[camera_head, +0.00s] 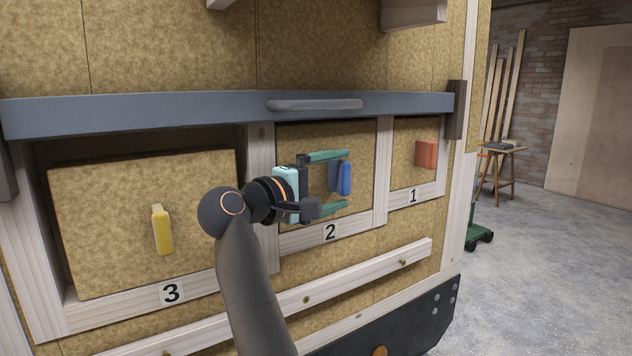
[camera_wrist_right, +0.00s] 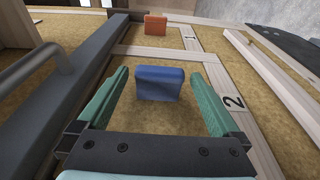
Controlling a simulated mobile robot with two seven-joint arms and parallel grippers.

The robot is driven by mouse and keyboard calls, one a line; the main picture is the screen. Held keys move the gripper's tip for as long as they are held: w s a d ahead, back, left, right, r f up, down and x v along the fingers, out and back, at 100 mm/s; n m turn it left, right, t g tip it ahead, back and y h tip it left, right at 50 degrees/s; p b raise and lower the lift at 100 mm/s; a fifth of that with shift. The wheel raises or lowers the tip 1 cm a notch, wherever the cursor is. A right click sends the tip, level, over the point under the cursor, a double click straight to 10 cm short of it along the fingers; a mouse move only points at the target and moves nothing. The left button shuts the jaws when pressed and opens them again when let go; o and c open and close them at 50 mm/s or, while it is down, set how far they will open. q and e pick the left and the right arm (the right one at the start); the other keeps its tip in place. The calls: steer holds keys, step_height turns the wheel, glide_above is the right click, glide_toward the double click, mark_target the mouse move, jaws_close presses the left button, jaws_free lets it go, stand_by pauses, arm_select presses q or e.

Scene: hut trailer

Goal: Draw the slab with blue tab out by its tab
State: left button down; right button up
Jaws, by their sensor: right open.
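The slab with blue tab (camera_head: 293,133) is a tan, rough-faced panel set in the frame bay labelled 2. Its blue tab (camera_head: 345,178) sticks out of the face; in the right wrist view the tab (camera_wrist_right: 159,83) stands between the two green fingers, ahead of the palm. My right gripper (camera_head: 335,181) is open around the tab, one finger above and one below in the head view, with gaps on both sides. It also shows in the right wrist view (camera_wrist_right: 162,92). My left gripper is not in view.
A slab with a yellow tab (camera_head: 162,230) sits tilted in bay 3, and one with a red-orange tab (camera_head: 425,154) in bay 1. A blue-grey bar (camera_head: 200,115) with a handle (camera_head: 315,104) runs above the bays. A wooden rail (camera_head: 340,284) runs below.

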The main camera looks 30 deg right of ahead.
mark_target(357, 174)
steer(key=p+x, duration=0.1)
steer(key=x, duration=0.5)
steer(key=shift+f, duration=0.1)
steer(key=shift+a, duration=0.1)
steer(key=c, duration=1.4)
steer(key=shift+s+b, duration=0.1)
steer(key=shift+b, duration=0.3)
steer(key=s+b, duration=0.5)
steer(key=s, duration=0.2)
steer(key=shift+s+d, duration=0.2)
steer(key=shift+d, duration=0.1)
stand_by(0.7)
